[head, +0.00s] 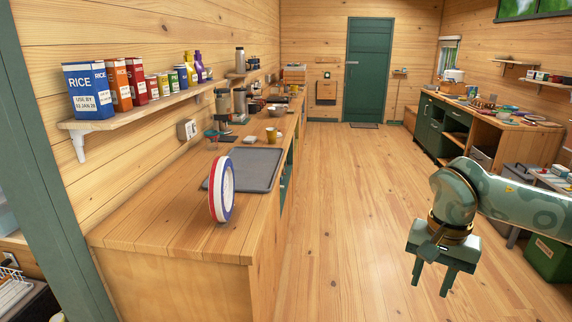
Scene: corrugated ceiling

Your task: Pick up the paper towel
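I cannot make out a paper towel for certain in the head view. A round red, white and blue object (221,190) stands on its edge on the near part of the wooden counter (165,235), beside a grey tray. My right gripper (432,276) hangs over the floor at the right, well away from the counter. Its two fingers point down and are apart, with nothing between them. My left gripper is not in view.
The grey tray (256,167) lies on the counter, with a coffee maker (223,108) behind. A wall shelf (135,108) above holds a rice box (88,92), tins and bottles. The wooden floor (345,190) is clear toward the green door (368,70). A cluttered workbench (510,139) stands right.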

